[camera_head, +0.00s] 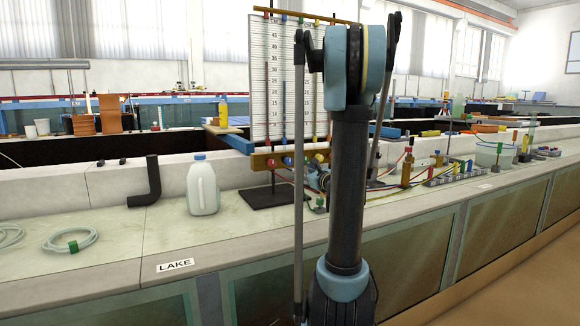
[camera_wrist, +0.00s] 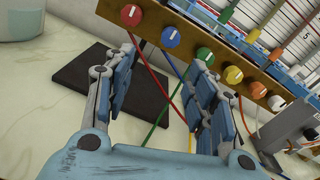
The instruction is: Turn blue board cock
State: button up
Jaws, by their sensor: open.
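The blue board cock (camera_wrist: 171,37) is a round blue knob with a white mark on its face. It sits on a wooden rail (camera_wrist: 190,38) between a red cock (camera_wrist: 131,14) and a green cock (camera_wrist: 205,56). In the head view the blue cock (camera_head: 287,161) is small, low on the white scale board (camera_head: 272,85). My gripper (camera_wrist: 165,62) is open and empty in the wrist view. Its fingers point toward the rail, with the blue cock beyond the gap and apart from them. The right finger overlaps the green cock's lower edge. In the head view my arm hides the gripper.
Yellow (camera_wrist: 234,75), orange (camera_wrist: 256,90) and white (camera_wrist: 276,103) cocks continue along the rail. Coloured tubes hang below it over a black base plate (camera_wrist: 108,80). A white jug (camera_head: 202,190) and black elbow pipe (camera_head: 150,182) stand left of the board. The counter's front left is mostly clear.

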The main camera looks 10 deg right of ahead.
aim_at(290, 163)
jog(key=shift+m+t, duration=0.3)
jog(key=shift+m, duration=0.3)
jog(key=x, duration=0.6)
jog(key=d+x, duration=0.1)
jog(key=x, duration=1)
jog(key=shift+w+d, duration=0.25)
jog(key=shift+w, duration=0.4)
